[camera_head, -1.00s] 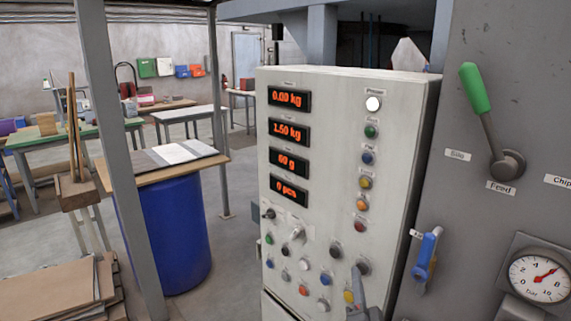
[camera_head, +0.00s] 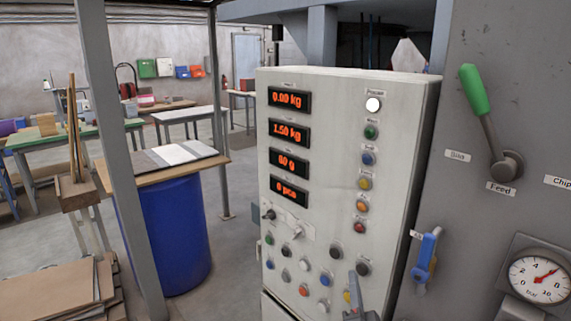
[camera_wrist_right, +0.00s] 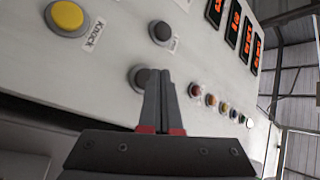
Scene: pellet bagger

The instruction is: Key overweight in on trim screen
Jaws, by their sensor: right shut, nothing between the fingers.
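The pale control cabinet (camera_head: 330,150) fills the middle of the head view. Its red displays read 0.00 kg (camera_head: 289,98), 1.50 kg (camera_head: 289,132), 60 g (camera_head: 289,162) and 0 pcs (camera_head: 289,192). I cannot read a trim label. My right gripper (camera_head: 352,274) is shut and empty, low at the panel's right side. In the right wrist view its fingertips (camera_wrist_right: 158,74) overlap the edge of a black button (camera_wrist_right: 140,77); I cannot tell whether they touch. That black button (camera_head: 363,269) shows just right of the fingertips in the head view. My left gripper is not in view.
A yellow button (camera_wrist_right: 68,17) labelled Knock and another black button (camera_wrist_right: 162,32) are close by. A column of coloured buttons (camera_head: 365,183) runs up the panel. Right of the cabinet are a blue handle (camera_head: 426,255), a green-handled lever (camera_head: 475,90) and a gauge (camera_head: 539,278).

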